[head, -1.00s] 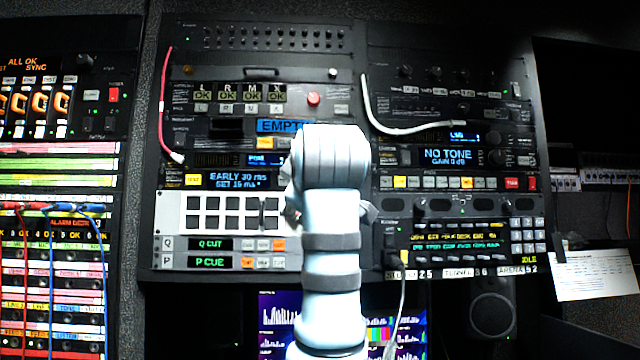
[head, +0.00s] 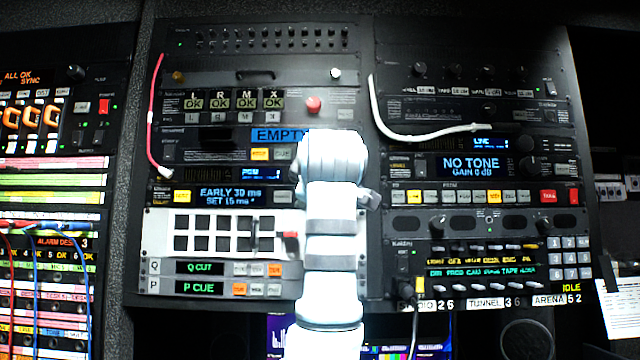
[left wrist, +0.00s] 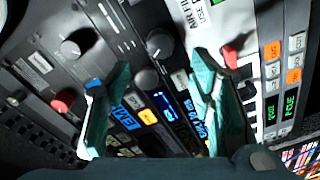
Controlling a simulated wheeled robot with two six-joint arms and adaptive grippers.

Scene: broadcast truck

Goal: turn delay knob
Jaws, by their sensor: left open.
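The delay unit's blue display (head: 228,196) reads EARLY 30 ms and SET 15 ms in the head view. My left arm hides the panel to its right, including any knob there. In the left wrist view this display (left wrist: 194,124) shows between my fingers. A dark round knob (left wrist: 158,43) stands beyond it, in line with the gap, and seems to be the delay knob. A smaller knob (left wrist: 147,78) sits closer, beside the left finger. My left gripper (left wrist: 160,68) is open around empty space, facing the panel; contact is unclear. My right gripper is not in view.
A red cable (head: 152,130) and a white cable (head: 400,130) hang over the rack faces. A small red part (head: 290,236) sticks out beside the white key panel (head: 160,230).

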